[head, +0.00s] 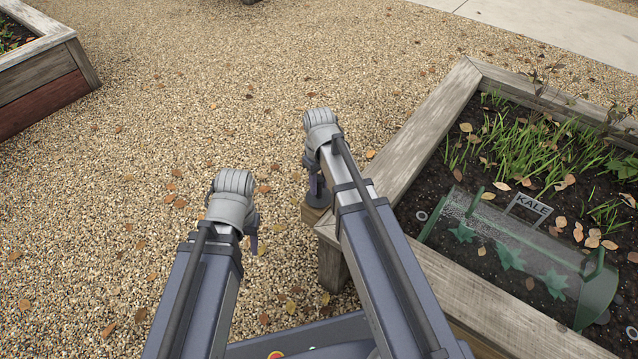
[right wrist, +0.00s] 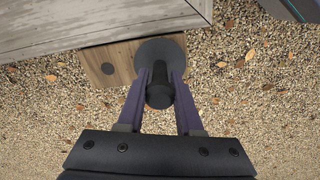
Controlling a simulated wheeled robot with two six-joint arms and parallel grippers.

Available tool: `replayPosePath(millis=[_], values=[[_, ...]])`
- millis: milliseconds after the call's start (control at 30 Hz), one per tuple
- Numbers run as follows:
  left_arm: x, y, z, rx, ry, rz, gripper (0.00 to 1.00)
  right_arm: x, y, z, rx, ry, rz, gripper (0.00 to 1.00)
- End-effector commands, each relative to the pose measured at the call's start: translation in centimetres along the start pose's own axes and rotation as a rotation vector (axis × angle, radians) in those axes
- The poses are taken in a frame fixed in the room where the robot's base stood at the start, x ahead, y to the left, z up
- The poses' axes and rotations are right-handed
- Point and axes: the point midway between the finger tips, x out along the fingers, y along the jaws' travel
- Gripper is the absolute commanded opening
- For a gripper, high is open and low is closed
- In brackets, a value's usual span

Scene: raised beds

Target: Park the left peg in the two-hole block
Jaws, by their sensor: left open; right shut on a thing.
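The two-hole block (right wrist: 123,58) is pale wood and sits against the raised bed's side in the right wrist view. My right gripper (right wrist: 160,82) is shut on a dark peg (right wrist: 159,97) with a wide round flange. The flange lies over the block's right part and hides the other hole; I cannot tell how deep the peg sits. In the head view the flange (head: 318,199) shows just over the block (head: 310,215). My left gripper (head: 252,226) is open over the gravel, mostly hidden by its wrist.
The weathered bed frame (head: 425,128) runs beside the block. Inside the bed are soil, green shoots, a KALE sign (head: 528,205) and a clear green-ended cover (head: 515,262). Another raised bed (head: 40,75) stands at the far left. Open gravel (head: 190,100) lies between.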

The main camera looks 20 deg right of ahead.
Motion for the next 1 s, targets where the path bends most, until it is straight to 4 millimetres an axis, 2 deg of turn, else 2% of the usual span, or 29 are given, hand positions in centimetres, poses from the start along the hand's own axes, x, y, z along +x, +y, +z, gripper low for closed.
replayPosePath(millis=[433,467,500,767,1000], values=[[0.72,0.07,-0.04,0.000,0.000,0.000,0.50,0.72,0.00,0.00,0.000,0.000,0.000,0.00],[0.66,0.06,-0.04,0.000,0.000,0.000,0.50,0.66,0.00,0.00,0.000,0.000,0.000,0.37],[0.62,0.06,-0.03,0.000,0.000,0.000,0.50,0.63,0.00,0.00,0.000,0.000,0.000,0.41],[0.62,0.06,-0.04,0.000,0.000,0.000,0.50,0.63,0.00,0.00,0.000,0.000,0.000,0.69],[0.62,0.07,-0.04,0.001,0.000,0.001,0.50,0.63,0.00,0.00,0.000,0.000,0.000,0.69]])
